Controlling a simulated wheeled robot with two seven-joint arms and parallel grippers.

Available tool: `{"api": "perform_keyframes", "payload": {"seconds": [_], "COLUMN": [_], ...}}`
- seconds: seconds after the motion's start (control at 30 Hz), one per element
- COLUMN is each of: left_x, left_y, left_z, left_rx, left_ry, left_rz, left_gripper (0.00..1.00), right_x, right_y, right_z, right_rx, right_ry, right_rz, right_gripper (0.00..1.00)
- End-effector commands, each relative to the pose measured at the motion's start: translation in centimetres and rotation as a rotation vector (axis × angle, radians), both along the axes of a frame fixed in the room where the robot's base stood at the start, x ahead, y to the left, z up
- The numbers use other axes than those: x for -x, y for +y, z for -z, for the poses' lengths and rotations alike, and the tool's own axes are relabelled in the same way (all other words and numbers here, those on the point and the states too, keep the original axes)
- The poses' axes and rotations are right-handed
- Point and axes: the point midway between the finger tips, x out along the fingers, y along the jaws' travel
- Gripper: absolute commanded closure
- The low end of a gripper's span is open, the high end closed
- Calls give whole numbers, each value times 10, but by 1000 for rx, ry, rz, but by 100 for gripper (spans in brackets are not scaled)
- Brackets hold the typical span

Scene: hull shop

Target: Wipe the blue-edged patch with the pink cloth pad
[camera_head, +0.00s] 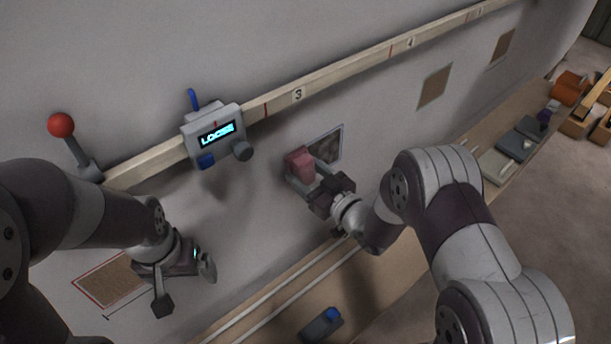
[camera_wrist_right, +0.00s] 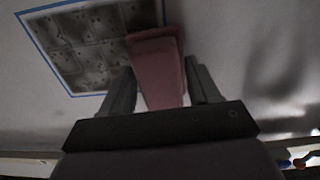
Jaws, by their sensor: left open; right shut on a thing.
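The pink cloth pad (camera_head: 300,164) is held in my right gripper (camera_head: 318,182), close to the wall panel. In the right wrist view the pad (camera_wrist_right: 157,75) sits between the two fingers of the shut gripper (camera_wrist_right: 160,88). The blue-edged patch (camera_head: 327,147) is on the wall just right of the pad; in the right wrist view the patch (camera_wrist_right: 85,45) shows dark smudges inside a blue border, and the pad overlaps its right edge. I cannot tell whether the pad touches the wall. My left gripper (camera_head: 186,290) is open and empty, near a red-edged patch.
The red-edged patch (camera_head: 108,280) is at lower left. A rail (camera_head: 345,74) with numbers crosses the wall and carries a grey device (camera_head: 214,135) with a lit display. A red-knobbed lever (camera_head: 72,142) stands at left. A ledge (camera_head: 290,300) below holds a blue-topped item (camera_head: 322,324).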

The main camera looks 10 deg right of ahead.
Motion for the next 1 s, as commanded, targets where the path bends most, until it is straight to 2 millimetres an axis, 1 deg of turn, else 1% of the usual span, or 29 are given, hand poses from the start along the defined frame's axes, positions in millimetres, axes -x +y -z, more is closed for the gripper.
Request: {"api": "perform_keyframes", "payload": {"seconds": [0.03,0.1,0.27,0.43,0.6,0.77,0.87,1.0], "left_x": [0,0,0,0,0,0,0,0], "left_y": [0,0,0,0,0,0,0,0], "left_z": [2,3,3,7,14,14,17,21], "left_rx": [0,0,0,0,0,0,0,0], "left_ry": [0,0,0,0,0,0,0,0], "left_rz": [0,0,0,0,0,0,0,0], "left_gripper": [0,0,0,0,0,0,0,0], "right_x": [-4,-8,-13,-17,-27,-31,-35,-44], "right_y": [-6,-13,-20,-25,-41,-46,-53,-66], "right_z": [0,0,-3,0,3,2,3,3], "right_rx": [0,2,1,1,1,1,1,0], "right_ry": [-3,-2,-2,-3,-2,-1,-2,-3], "right_rz": [5,5,3,2,5,3,4,4], "right_gripper": [66,66,66,66,66,66,66,66]}}
